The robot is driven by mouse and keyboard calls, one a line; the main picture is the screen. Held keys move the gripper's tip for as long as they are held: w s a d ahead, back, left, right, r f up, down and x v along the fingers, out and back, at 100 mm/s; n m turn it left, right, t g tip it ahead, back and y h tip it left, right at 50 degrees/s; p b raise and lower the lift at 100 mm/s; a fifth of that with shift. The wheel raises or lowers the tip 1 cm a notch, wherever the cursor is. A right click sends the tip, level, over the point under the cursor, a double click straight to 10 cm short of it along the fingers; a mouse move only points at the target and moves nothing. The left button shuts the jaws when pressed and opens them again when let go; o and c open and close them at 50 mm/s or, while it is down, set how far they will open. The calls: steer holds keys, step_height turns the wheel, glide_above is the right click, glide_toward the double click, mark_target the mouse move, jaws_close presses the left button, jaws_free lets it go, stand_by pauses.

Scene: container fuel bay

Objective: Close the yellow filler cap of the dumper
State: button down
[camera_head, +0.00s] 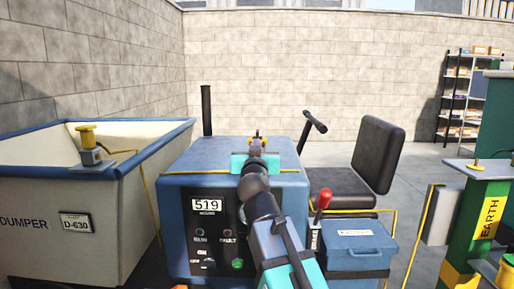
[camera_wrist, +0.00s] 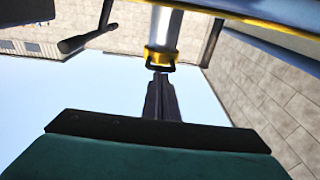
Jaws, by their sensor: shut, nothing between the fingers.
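The dumper's blue body (camera_head: 185,165) stands in the middle of the head view, with a panel reading 519 on its front. My gripper (camera_head: 257,146) is above its top, seen from behind. A small yellow part, likely the filler cap (camera_head: 257,137), shows just past my gripper and is mostly hidden. In the wrist view the yellow cap (camera_wrist: 160,54) sits at the end of a silver neck (camera_wrist: 165,28), with a dark loop on it. My gripper (camera_wrist: 161,78) is shut and empty, its fingertips at or close to the loop. I cannot tell whether they touch.
A cream skip (camera_head: 60,200) marked DUMPER fills the left. A black exhaust pipe (camera_head: 207,110), a lever (camera_head: 313,123) and a black seat (camera_head: 375,160) stand around the body. A blue box (camera_head: 357,250) and a green post (camera_head: 480,215) are at right.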

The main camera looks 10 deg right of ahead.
steer(key=shift+f, duration=0.7)
step_height(320, 180, up, 5)
steer(key=p, duration=0.3)
steer(key=s+a+f+b, duration=0.1)
steer(key=s+f+b, duration=0.3)
steer(key=s+b, duration=0.3)
steer(key=shift+s+a+f+b, duration=0.15)
steer(key=shift+s+f+b, duration=0.2)
steer(key=shift+s, duration=0.75)
steer(key=shift+s, duration=0.15)
